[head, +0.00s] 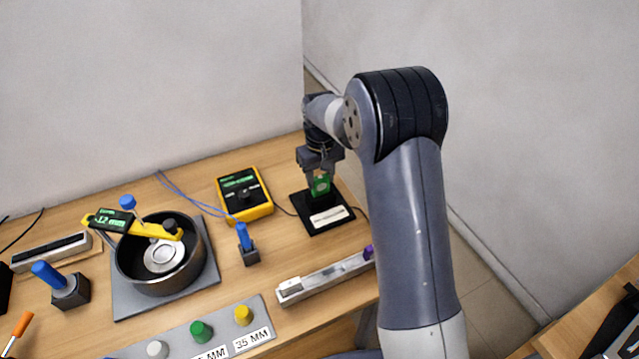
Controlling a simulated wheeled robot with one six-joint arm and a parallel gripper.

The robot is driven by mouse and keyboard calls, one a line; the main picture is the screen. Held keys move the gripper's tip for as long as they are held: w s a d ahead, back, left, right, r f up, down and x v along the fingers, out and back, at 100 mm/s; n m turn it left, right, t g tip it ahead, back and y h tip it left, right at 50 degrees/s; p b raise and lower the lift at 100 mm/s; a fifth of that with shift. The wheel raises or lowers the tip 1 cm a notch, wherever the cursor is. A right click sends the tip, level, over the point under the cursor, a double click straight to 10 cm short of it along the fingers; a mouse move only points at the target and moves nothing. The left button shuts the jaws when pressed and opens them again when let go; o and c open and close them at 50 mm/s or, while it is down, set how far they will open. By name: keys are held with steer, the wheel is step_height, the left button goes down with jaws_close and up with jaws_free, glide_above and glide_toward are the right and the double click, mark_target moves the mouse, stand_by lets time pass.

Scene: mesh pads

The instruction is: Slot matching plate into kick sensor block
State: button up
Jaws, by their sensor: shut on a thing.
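My gripper (320,176) is at the back right of the bench, pointing down, shut on a small green plate (321,187). The plate stands upright just above or on a black base (312,232) with a white label. I cannot tell whether the plate touches the base or sits in a slot. The gripper hides the plate's top edge. No lettering that names a kick sensor block is readable, so I cannot tell for certain which piece it is.
A yellow meter (245,195) stands left of the base. A metal pot (162,255) with a yellow gauge lies further left. A blue-handled piece (243,236) and a silver bar (325,276) are in front. A grey strip (267,325) holds coloured knobs.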

mark_target(320, 194)
steer(key=shift+f, duration=1.6)
steer(key=shift+f, duration=0.2)
steer(key=o, duration=1)
steer(key=shift+c, duration=0.2)
steer(key=shift+r, duration=0.15)
step_height(320, 194, up, 12)
steer(key=shift+r+b, duration=0.1)
steer(key=shift+b, duration=0.5)
